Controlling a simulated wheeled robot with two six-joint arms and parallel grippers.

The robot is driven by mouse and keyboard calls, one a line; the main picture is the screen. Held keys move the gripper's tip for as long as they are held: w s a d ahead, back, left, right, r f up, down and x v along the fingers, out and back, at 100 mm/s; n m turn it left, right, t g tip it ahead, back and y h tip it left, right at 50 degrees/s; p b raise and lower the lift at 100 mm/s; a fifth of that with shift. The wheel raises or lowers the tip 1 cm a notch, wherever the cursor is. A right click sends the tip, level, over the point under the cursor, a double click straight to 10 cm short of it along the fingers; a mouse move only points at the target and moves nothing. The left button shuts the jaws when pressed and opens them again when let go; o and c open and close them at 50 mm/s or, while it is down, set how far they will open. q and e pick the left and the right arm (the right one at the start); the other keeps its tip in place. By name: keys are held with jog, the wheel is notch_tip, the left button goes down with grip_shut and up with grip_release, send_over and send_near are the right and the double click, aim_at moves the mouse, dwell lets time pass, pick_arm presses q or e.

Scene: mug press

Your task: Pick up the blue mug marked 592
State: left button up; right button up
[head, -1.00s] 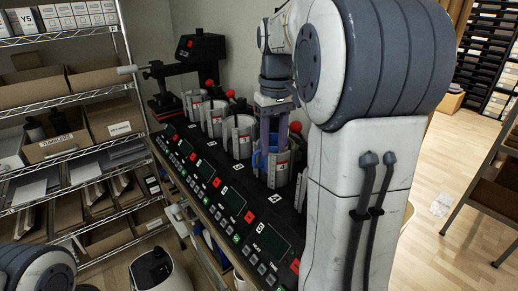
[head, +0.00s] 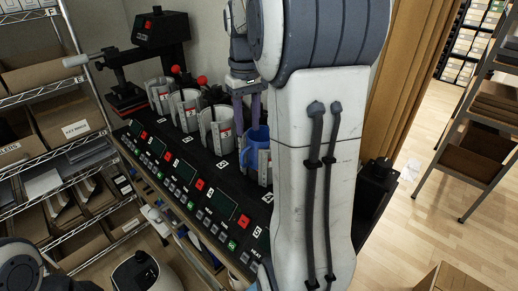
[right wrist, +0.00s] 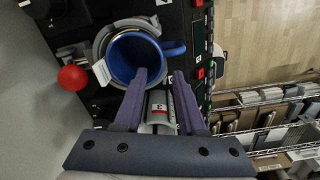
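The blue mug (head: 257,142) stands upright in a grey mug press clamp (head: 264,172), partly hidden by my right arm. In the right wrist view I look into the mug (right wrist: 133,58), whose handle (right wrist: 174,48) points right. No 592 marking is readable. My right gripper (head: 252,120) is just above the mug. In the right wrist view its two purple fingers (right wrist: 160,73) are apart, one over the mug's near rim and the other outside it, below the handle. I cannot tell whether they touch it. My left gripper is out of view.
Several clamps (head: 188,108) with red knobs line the black bench behind its control panels (head: 222,204). A black press with a lever (head: 158,32) stands at the far end. A wire shelf (head: 60,100) with boxes is on the left. Floor (head: 440,225) is open at right.

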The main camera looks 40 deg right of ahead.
aim_at(249, 148)
jog(key=f+p, duration=0.1)
jog(key=f, duration=0.3)
jog(key=f+p, duration=0.1)
jog(key=f, duration=0.1)
jog(key=shift+s+a+f+p, duration=0.15)
jog(key=shift+s+f+p, duration=0.1)
jog(key=shift+f+p, duration=0.1)
jog(key=shift+f, duration=0.45)
grip_shut()
jog(key=shift+r, duration=0.1)
dwell(0.7)
